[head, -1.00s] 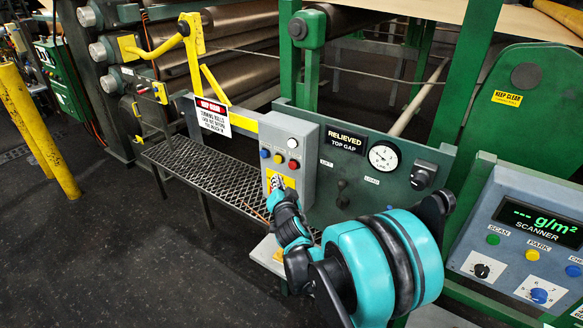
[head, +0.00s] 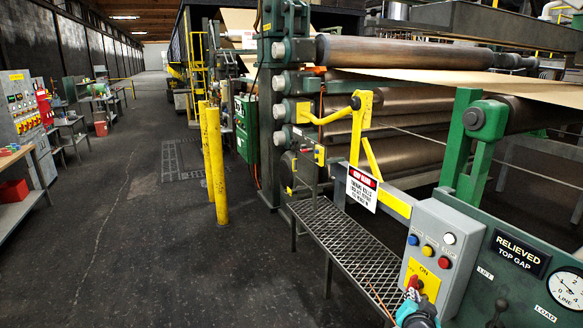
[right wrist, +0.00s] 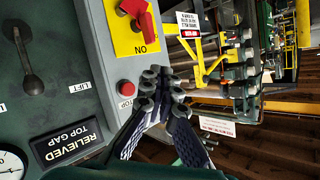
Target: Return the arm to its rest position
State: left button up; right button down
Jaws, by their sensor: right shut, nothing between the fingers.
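My right gripper (head: 412,300) shows at the bottom edge of the head view, just below the grey control box. Only a small teal and dark part of it shows there. In the right wrist view the dark fingers of my right gripper (right wrist: 164,84) are together and empty, beside the box's red stop button (right wrist: 126,88). I cannot tell whether they touch the box. A red rotary switch (right wrist: 138,14) on a yellow plate marked ON stands apart from the fingers. My left gripper is in neither view.
The grey control box (head: 462,222) stands at the lower right beside a green panel (head: 520,295) with a gauge. A mesh step (head: 345,240), a yellow guard arm (head: 362,125) and large rollers (head: 400,52) lie near. Yellow posts (head: 216,165) stand left, with open dark floor beyond.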

jog(key=s+a+f+n+g+y+b, duration=0.2)
jog(key=s+a+f, duration=0.4)
jog(key=s, duration=0.5)
jog(key=s+a+f+n+g+y+b, duration=0.3)
jog(key=s+a+f+n, duration=0.3)
jog(key=s+a, duration=0.3)
jog(key=shift+s+a+f+n+g+b, duration=0.15)
jog(key=shift+s+f+n+g+b, duration=0.3)
jog(key=shift+s+n, duration=0.45)
